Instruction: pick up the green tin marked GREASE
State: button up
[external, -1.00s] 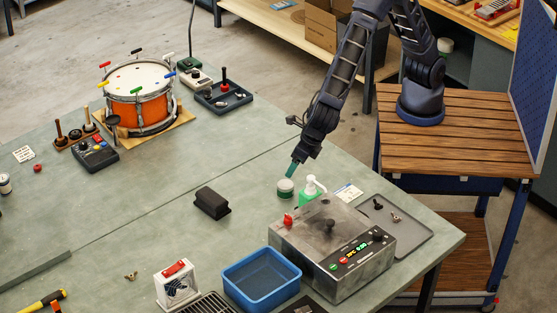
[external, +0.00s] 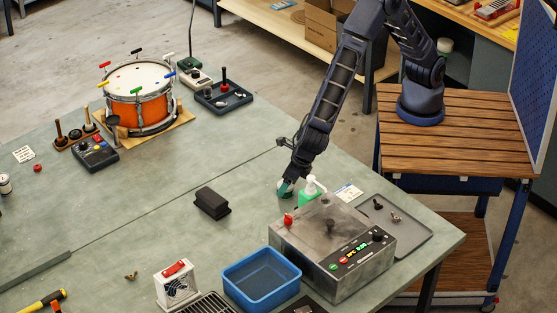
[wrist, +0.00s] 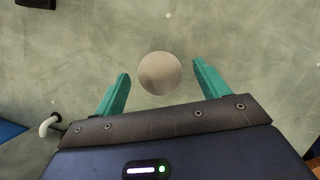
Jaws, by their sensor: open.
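The green tin (external: 285,194) stands on the bench, mostly hidden behind my gripper in the external view. In the wrist view the round pale lid of the tin (wrist: 159,73) shows from above, and no label can be read. My gripper (external: 287,187) points down at the tin. In the wrist view its two green fingers (wrist: 162,90) are apart, one on each side of the lid, with a gap on both sides. I cannot tell how far the fingers reach down beside the tin.
A green pump bottle (external: 311,191) stands close to the right of the tin. A black block (external: 212,203) lies to the left, and a blue bin (external: 260,277) is nearer the front.

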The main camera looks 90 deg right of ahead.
jog(key=shift+x, duration=1.1)
jog(key=shift+c, duration=0.4)
jog(key=c, duration=1)
jog(key=shift+r, duration=0.1)
